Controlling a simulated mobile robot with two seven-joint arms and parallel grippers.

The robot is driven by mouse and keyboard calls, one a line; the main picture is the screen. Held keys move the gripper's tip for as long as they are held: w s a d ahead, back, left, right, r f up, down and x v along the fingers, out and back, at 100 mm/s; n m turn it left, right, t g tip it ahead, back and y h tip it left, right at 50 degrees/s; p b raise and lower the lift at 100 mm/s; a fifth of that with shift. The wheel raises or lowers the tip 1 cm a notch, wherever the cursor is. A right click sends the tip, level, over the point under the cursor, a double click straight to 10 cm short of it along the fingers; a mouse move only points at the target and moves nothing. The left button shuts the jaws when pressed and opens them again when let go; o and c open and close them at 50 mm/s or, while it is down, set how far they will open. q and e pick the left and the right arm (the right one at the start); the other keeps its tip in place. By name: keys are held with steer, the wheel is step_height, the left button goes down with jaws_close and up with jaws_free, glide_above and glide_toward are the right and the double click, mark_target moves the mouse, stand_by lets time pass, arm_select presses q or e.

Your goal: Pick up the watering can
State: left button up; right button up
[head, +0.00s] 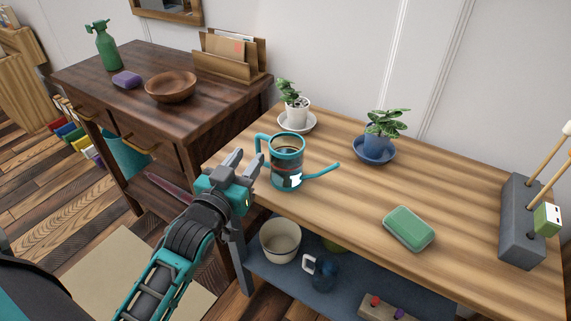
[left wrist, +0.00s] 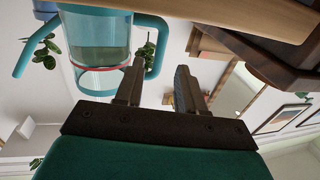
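The watering can (head: 287,155) is teal with a clear, see-through body, a loop handle on its left and a spout pointing right. It stands upright on the light wooden table (head: 330,205), near the table's left end. My left gripper (head: 242,163) is just left of the handle, with its fingers apart and nothing held. In the left wrist view, the can (left wrist: 100,40) fills the upper left. Its handle overlaps the gap between the fingertips (left wrist: 160,80), close to the left finger; I cannot tell whether they touch. My right gripper is not in view.
Behind the can are a white potted plant (head: 296,113) and a blue potted plant (head: 382,130). A green box (head: 408,228) lies to the right, before a grey block (head: 520,222). A dark wooden desk (head: 130,65) adjoins on the left. A lower shelf holds a bowl (head: 280,240).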

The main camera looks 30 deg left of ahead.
mark_target(257, 149)
arm_select(q)
steer(key=shift+w+a+f+b, duration=0.15)
steer(key=shift+w+b, duration=0.2)
steer(key=shift+w, duration=1.1)
steer(key=shift+w+a+f+b, duration=0.1)
steer(key=shift+w+b, duration=0.25)
steer(key=shift+w, duration=1.05)
jaws_close()
